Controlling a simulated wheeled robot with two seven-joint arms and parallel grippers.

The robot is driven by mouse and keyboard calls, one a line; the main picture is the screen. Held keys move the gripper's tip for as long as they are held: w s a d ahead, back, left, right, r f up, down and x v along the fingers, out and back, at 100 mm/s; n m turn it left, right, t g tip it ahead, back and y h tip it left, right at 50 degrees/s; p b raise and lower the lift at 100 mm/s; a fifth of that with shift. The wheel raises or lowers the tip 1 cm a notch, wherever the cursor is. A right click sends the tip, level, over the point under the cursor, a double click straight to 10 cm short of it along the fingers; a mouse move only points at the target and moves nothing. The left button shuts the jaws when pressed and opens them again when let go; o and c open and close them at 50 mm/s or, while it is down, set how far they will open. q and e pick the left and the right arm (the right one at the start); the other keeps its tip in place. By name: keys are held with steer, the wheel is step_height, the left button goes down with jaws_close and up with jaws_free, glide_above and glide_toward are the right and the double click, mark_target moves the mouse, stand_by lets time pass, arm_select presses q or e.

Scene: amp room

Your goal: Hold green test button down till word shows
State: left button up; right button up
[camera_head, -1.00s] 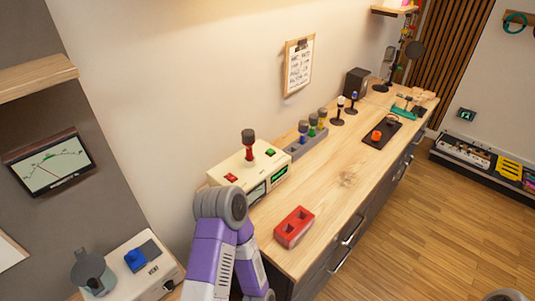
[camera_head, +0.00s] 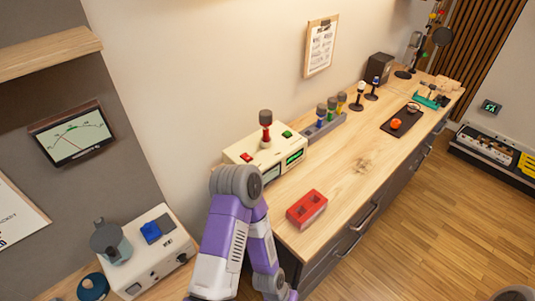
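A cream tester box (camera_head: 258,150) stands on the wooden bench against the wall. A small green button (camera_head: 287,134) is on its top at the right, and a red button (camera_head: 246,157) is at the left. A red tube with a dark cap (camera_head: 266,128) stands upright between them. The box front has a lit green display (camera_head: 295,157) and a second, paler screen (camera_head: 271,173). I cannot read either. My purple and white arm rises in front of the box, its grey joint covering the front left corner. Neither gripper's fingers show.
A red block with holes (camera_head: 307,209) lies on the bench in front of the box. A grey rack (camera_head: 325,128) with several coloured capped tubes stands to the right. A dark tray (camera_head: 402,121) lies farther along. The middle of the bench is clear.

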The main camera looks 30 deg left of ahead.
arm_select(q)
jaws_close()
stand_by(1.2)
